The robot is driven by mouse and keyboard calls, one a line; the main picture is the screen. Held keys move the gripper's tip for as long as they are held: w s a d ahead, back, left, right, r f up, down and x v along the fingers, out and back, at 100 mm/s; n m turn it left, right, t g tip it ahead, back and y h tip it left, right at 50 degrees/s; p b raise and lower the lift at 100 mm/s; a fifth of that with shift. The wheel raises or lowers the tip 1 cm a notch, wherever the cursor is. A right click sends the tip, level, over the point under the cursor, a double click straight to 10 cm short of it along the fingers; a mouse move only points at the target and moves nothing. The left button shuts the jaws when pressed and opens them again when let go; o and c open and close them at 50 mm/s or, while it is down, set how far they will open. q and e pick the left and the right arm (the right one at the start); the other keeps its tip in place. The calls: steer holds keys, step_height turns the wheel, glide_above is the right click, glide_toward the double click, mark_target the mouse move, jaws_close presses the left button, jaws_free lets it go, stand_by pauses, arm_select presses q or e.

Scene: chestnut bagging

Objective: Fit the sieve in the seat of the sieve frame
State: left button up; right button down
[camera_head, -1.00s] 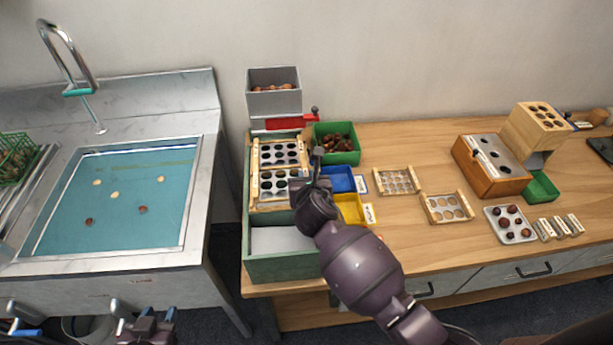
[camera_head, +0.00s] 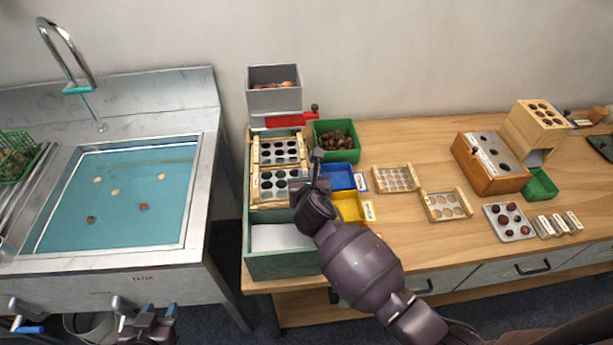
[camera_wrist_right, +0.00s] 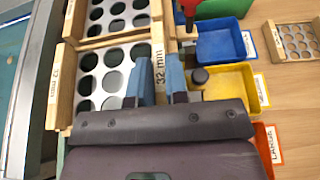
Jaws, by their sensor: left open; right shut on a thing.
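The sieve (camera_head: 267,190), a round-holed metal plate between wooden rails marked 32 mm, lies over the green sieve frame (camera_head: 284,264) at the left end of the table. My right gripper (camera_head: 309,184) is shut on its right rail (camera_wrist_right: 159,64), seen in the right wrist view with a finger on each side. Another holed sieve (camera_head: 280,150) lies just behind it, apparently touching or nearly so. I cannot tell whether the held sieve rests fully in the seat; its underside is hidden. My left gripper (camera_head: 148,328) is open and empty in front of the sink, low in the picture.
A grey hopper (camera_head: 274,100) with chestnuts and a red handle (camera_head: 290,120) stand behind the frame. Green (camera_head: 336,140), blue (camera_head: 341,177) and yellow (camera_head: 350,206) bins sit close on the right. Two more sieves (camera_head: 395,179) (camera_head: 446,205) lie further right on the table.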

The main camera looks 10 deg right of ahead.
stand_by(0.3)
steer(key=c, duration=1.1)
jaws_free()
steer(key=shift+o, duration=0.7)
steer(key=shift+o, duration=0.8)
step_height(320, 180, up, 2)
steer(key=p, duration=0.3)
steer(key=shift+r, duration=2)
